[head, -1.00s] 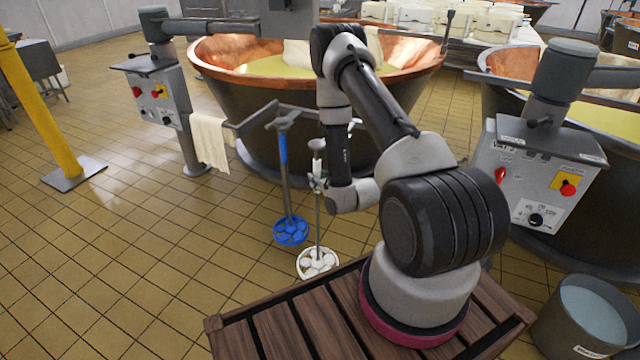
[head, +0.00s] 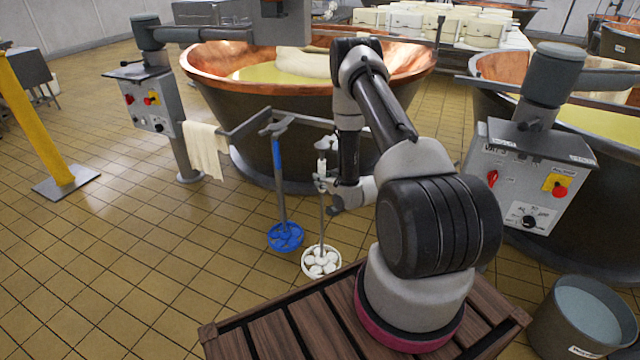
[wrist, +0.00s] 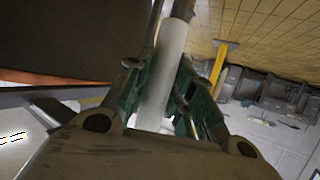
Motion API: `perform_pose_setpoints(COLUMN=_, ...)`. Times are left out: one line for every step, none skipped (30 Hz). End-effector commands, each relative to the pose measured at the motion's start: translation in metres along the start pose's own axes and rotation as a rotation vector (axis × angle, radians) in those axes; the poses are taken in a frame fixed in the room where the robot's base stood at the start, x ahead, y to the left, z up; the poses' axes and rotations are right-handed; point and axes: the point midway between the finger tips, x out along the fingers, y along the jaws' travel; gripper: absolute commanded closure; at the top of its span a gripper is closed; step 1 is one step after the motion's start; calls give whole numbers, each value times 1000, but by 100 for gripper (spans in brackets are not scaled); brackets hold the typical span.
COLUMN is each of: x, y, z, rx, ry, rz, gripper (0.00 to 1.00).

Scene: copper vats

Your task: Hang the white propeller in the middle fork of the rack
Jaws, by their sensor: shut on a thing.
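The white propeller (head: 321,261) hangs upright below my gripper, its round white head low over the floor and its thin shaft rising to a white handle. In the wrist view my gripper's green-padded fingers (wrist: 158,95) close around the white handle (wrist: 170,60). The rack (head: 250,122) is a grey bar with forks in front of the copper vat. A blue propeller (head: 285,237) hangs from it to the left of the white one. The middle fork is partly hidden near my arm, and I cannot tell whether the handle touches it.
The large copper vat (head: 230,115) stands behind the rack. A cloth (head: 206,150) hangs at the rack's left end. Control boxes stand left (head: 150,103) and right (head: 527,180). A bucket (head: 583,318) stands at lower right.

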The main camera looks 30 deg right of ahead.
Motion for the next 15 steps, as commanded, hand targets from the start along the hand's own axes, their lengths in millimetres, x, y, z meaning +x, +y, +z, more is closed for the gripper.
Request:
perform_pose_setpoints(x=2, y=4, z=-1, rx=0, ry=2, rz=0, gripper=100)
perform_pose_setpoints(x=3, y=5, z=-1, rx=-1, ry=3, rz=0, gripper=100)
perform_pose_setpoints(x=5, y=7, z=-2, rx=-1, ry=3, rz=0, gripper=100)
perform_pose_setpoints(x=6, y=9, z=-2, rx=-1, ry=3, rz=0, gripper=100)
perform_pose_setpoints(x=6, y=10, z=-2, rx=-1, ry=3, rz=0, gripper=100)
perform_pose_setpoints(x=7, y=11, z=-2, rx=-1, ry=3, rz=1, gripper=100)
perform_pose_setpoints(x=7, y=12, z=-2, rx=-1, ry=2, rz=0, gripper=100)
perform_pose_setpoints(x=8, y=13, z=-2, rx=-1, ry=2, rz=0, gripper=100)
perform_pose_setpoints(x=8, y=14, z=-2, rx=-1, ry=2, rz=0, gripper=100)
perform_pose_setpoints(x=8, y=14, z=-2, rx=-1, ry=2, rz=0, gripper=100)
perform_pose_setpoints(x=8, y=14, z=-2, rx=-1, ry=2, rz=0, gripper=100)
perform_pose_setpoints(x=8, y=14, z=-2, rx=-1, ry=2, rz=0, gripper=100)
perform_pose_setpoints(x=8, y=14, z=-2, rx=-1, ry=1, rz=0, gripper=100)
perform_pose_setpoints(x=8, y=13, z=-2, rx=-1, ry=1, rz=0, gripper=100)
perform_pose_setpoints(x=7, y=13, z=-2, rx=-1, ry=1, rz=0, gripper=100)
